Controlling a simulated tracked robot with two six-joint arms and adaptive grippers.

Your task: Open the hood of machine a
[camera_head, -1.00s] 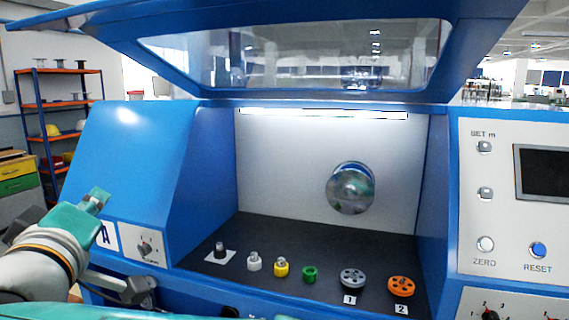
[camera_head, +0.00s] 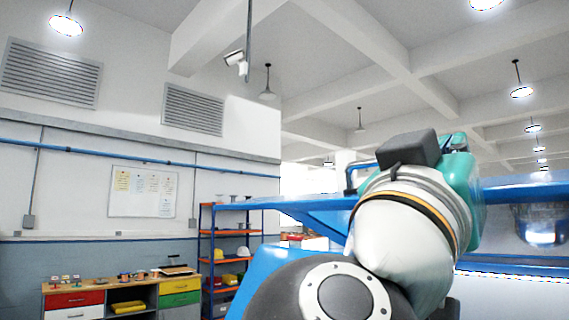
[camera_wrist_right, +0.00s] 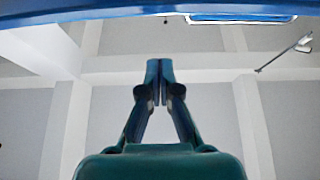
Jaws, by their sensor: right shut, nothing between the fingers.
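The blue hood (camera_head: 300,208) of the machine is raised, and my right arm hides much of it in the head view. Its window (camera_head: 540,225) shows at the right edge. In the right wrist view a blue edge (camera_wrist_right: 100,12), likely the hood's, crosses the top, beyond my fingertips. My right gripper (camera_wrist_right: 160,78) is shut and empty, with its fingers together. In the head view the right gripper (camera_head: 456,142) is close to the hood, mostly behind my wrist; I cannot tell whether it touches. The machine's blue side (camera_head: 262,275) shows below. My left gripper is out of view.
A shelf rack (camera_head: 207,265) with orange shelves stands behind the machine's left side. A workbench (camera_head: 100,298) with coloured drawers is at the lower left. A whiteboard (camera_head: 142,192) hangs on the wall. Open space lies above the hood, under the ceiling beams.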

